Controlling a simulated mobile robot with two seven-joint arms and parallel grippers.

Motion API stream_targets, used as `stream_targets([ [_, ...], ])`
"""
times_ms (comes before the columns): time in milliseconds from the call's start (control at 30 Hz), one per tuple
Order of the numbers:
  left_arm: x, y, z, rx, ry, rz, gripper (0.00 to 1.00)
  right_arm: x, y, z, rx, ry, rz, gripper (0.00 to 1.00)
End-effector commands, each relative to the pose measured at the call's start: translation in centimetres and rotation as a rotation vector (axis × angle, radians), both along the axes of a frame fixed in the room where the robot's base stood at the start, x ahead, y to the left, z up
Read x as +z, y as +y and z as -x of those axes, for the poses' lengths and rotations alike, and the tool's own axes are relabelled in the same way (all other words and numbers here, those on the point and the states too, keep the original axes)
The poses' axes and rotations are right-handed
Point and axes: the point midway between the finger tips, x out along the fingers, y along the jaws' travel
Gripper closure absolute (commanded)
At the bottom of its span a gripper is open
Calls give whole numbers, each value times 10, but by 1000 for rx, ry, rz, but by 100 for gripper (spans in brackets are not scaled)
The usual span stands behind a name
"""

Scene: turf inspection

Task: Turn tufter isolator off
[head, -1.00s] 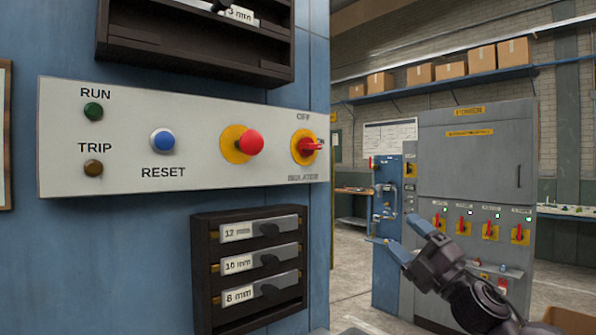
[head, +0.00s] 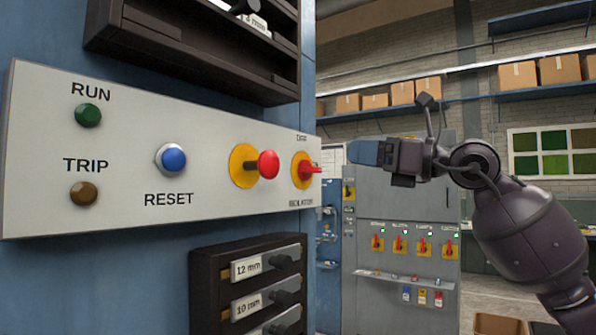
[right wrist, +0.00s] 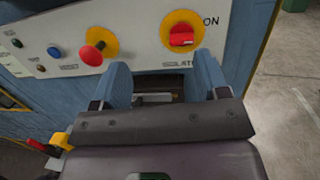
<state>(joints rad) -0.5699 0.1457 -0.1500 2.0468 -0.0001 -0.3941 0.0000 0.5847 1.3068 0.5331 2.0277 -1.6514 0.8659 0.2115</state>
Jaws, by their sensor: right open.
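The isolator (head: 306,170) is a red rotary handle on a yellow round plate at the right end of a pale control panel (head: 130,215). In the head view its handle points right; OFF is printed above it. In the right wrist view the isolator (right wrist: 182,38) is near the top, with ON to its right. My right gripper (head: 364,151) is at the panel's right, fingers pointing left, apart from the handle. In the right wrist view its two blue fingers (right wrist: 163,75) are spread and empty, just below the isolator. My left gripper is not in view.
A red push button (head: 268,164) on yellow sits left of the isolator, with a blue RESET button (head: 172,159) further left. A dark rack (head: 210,285) juts out below the panel, and another dark holder (head: 190,50) above. A grey cabinet (head: 400,205) stands behind.

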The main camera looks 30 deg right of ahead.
Motion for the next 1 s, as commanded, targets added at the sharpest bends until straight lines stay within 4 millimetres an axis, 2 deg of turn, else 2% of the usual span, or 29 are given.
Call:
stream_targets([
  [100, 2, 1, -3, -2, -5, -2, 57, -14, -12, -7, -85, 68, 50, 32],
  [300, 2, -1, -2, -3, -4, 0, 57, -22, -14, -11, -103, 121, 53, 32],
  [567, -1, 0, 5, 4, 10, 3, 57, -21, -4, -34, -100, 118, 52, 32],
  [1000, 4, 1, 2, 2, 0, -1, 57, -20, 19, -87, -99, 117, 50, 32],
])
